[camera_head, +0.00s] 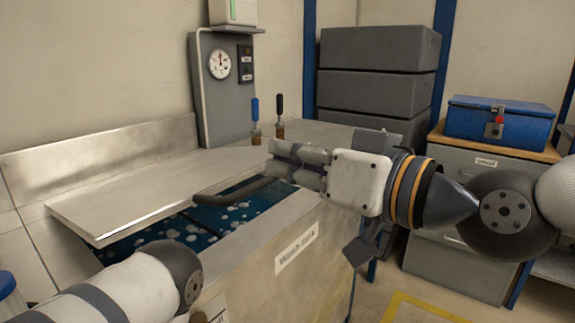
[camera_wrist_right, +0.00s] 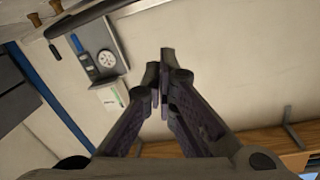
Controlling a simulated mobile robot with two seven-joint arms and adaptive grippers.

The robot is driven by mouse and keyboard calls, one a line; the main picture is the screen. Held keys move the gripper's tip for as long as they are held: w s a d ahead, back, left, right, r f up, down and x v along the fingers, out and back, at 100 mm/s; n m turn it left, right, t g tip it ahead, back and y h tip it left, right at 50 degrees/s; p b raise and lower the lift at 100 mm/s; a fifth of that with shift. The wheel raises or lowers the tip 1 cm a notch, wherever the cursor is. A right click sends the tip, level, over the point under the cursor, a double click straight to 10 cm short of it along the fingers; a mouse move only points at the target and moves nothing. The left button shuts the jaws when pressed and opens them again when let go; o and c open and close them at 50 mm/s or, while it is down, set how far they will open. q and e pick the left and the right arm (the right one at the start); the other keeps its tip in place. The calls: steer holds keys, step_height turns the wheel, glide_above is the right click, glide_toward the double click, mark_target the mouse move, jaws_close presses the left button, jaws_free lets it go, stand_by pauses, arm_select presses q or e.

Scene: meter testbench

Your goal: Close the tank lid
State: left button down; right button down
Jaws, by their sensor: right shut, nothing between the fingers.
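The tank lid (camera_head: 135,197) is a pale flat panel with a dark bar handle (camera_head: 232,192) at its right end. It lies over part of the wash tank (camera_head: 262,232), tilted, its near edge raised off the rim. Blue water with white foam (camera_head: 228,217) shows in the gap. My right gripper (camera_head: 272,157) is shut and empty, above the lid's right end close to the handle; I cannot tell whether it touches. Its closed fingers (camera_wrist_right: 165,75) fill the middle of the right wrist view. My left gripper is not in view; only my left arm shows at lower left.
A grey panel with a gauge (camera_head: 219,64) stands behind the tank. Two upright handles, blue and black, rise at the back rim. Grey stacked crates (camera_head: 375,68) and a blue toolbox (camera_head: 502,119) on a grey cabinet (camera_head: 470,165) stand at right.

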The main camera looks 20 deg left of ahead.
steer(key=x, duration=0.8)
steer(key=shift+a+f, duration=0.35)
steer(key=shift+a, duration=0.1)
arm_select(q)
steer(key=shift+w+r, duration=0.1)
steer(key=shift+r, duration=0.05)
arm_select(e)
steer(key=f, duration=0.1)
steer(key=s+f, duration=0.1)
steer(key=d+f, duration=0.1)
steer(key=shift+s+f, duration=0.1)
steer(key=shift+s, duration=0.25)
